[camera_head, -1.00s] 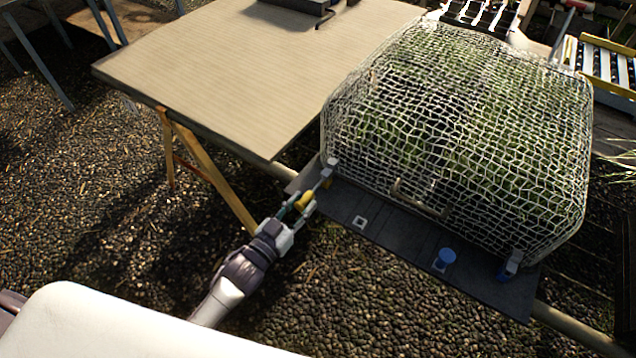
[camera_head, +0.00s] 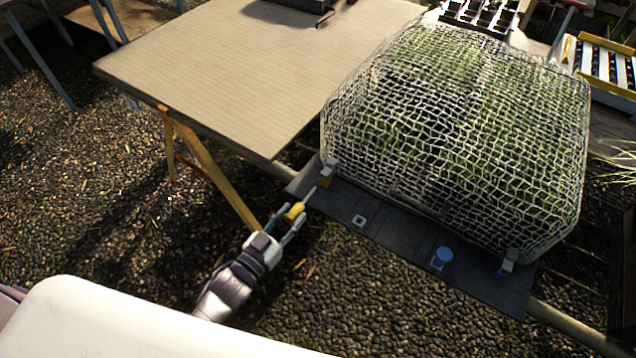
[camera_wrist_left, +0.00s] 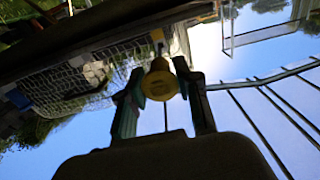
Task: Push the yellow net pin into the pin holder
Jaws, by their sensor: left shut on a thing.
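The yellow net pin (camera_head: 294,212) is between the fingers of my left gripper (camera_head: 291,214), which is shut on it. Its thin shaft points up and right, toward the grey corner bracket (camera_head: 331,166) with a brownish-yellow block (camera_head: 325,181). The tip appears just short of that block. In the left wrist view the pin's round yellow head (camera_wrist_left: 159,82) sits between the two dark fingers. A white square fitting (camera_head: 359,221) with a dark middle, perhaps the pin holder, lies on the dark board (camera_head: 400,245), right of the pin. My right gripper is not in view.
A domed net cover (camera_head: 460,130) stands over plants behind the board. A blue round-headed piece (camera_head: 443,257) stands on the board, and another bracket with a blue block (camera_head: 506,266) is at right. A wooden table (camera_head: 230,80) on trestle legs is at the back left.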

